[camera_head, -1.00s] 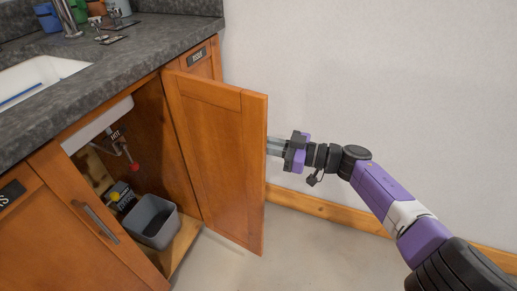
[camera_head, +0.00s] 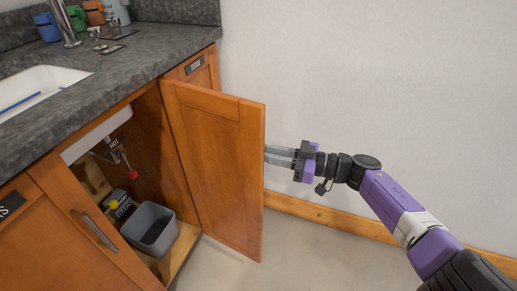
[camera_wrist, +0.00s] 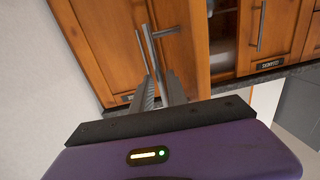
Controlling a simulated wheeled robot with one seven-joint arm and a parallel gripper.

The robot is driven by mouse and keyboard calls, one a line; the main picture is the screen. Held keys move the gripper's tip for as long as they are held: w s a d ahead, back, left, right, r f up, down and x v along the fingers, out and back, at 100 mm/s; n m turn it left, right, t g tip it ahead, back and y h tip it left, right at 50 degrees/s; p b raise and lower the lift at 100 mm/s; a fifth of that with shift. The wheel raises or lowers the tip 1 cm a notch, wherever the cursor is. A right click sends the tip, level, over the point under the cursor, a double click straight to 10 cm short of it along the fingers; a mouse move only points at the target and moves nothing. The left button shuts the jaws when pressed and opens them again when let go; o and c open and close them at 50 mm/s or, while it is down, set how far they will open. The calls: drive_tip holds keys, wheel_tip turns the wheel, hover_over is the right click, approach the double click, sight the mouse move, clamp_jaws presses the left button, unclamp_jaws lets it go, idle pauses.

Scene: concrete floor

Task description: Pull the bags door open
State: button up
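A brown wooden cabinet door (camera_head: 215,165) stands swung open beside the under-sink cupboard in the head view. My gripper (camera_head: 268,154) is at the right of this door, on its far side. The door's edge hides the fingertips in the head view. The two fingers show with a gap between them. I cannot read a bags label on this door.
A grey bin (camera_head: 152,228) stands inside the open cupboard under the sink (camera_head: 35,95). The grey countertop (camera_head: 110,65) is above. A closed door with a metal handle (camera_head: 99,231) is at left. The wall (camera_head: 370,70) and wooden baseboard (camera_head: 340,218) lie behind my arm.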

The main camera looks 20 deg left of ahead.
drive_tip(key=shift+d+p, duration=0.35)
drive_tip(key=shift+d, duration=1.95)
